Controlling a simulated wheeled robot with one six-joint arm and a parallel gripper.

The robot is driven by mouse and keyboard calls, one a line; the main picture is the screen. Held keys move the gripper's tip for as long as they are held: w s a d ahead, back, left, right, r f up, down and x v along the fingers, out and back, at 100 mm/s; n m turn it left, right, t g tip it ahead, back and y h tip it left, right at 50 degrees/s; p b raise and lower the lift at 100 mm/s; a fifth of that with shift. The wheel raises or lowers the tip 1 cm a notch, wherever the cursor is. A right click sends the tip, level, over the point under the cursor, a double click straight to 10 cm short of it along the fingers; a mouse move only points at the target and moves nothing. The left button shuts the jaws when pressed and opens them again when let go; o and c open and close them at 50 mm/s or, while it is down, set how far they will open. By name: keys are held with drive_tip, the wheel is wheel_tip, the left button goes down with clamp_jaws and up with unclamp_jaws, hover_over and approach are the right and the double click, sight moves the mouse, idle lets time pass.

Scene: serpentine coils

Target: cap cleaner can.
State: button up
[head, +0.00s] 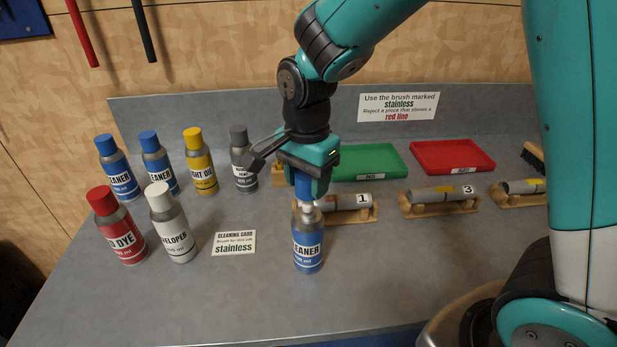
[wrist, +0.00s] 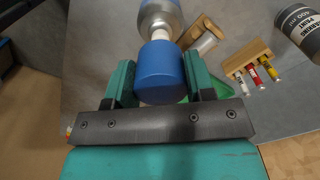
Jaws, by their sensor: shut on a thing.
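An uncapped cleaner can (head: 308,252) with a blue label stands upright near the front middle of the bench. Its pale nozzle shows at the top. My gripper (head: 306,188) points down over the can and is shut on a blue cap (head: 304,186). The cap is in line with the nozzle, above the can's shoulder. I cannot tell whether the cap touches the nozzle. In the wrist view the blue cap (wrist: 162,74) sits between the two teal fingers, with the silver can top (wrist: 160,14) just beyond it.
Two capped blue cleaner cans (head: 118,168), a yellow oil can (head: 200,162), a grey can (head: 243,160), a red dye can (head: 117,226) and a white developer can (head: 172,224) stand left. A cleaning card (head: 234,243) lies between. Green (head: 370,161) and red (head: 452,156) trays and cradled cylinders (head: 440,194) are right.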

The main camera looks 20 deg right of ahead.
sight(307, 203)
drive_tip(key=shift+f, duration=0.15)
drive_tip(key=shift+f+b, duration=0.6)
drive_tip(key=shift+f, duration=0.25)
drive_tip(key=shift+f, duration=0.15)
drive_tip(key=shift+f+b, duration=0.5)
drive_tip(key=shift+f, duration=0.15)
drive_tip(key=shift+f, duration=0.85)
idle(1.3)
drive_tip(key=o, duration=1.4)
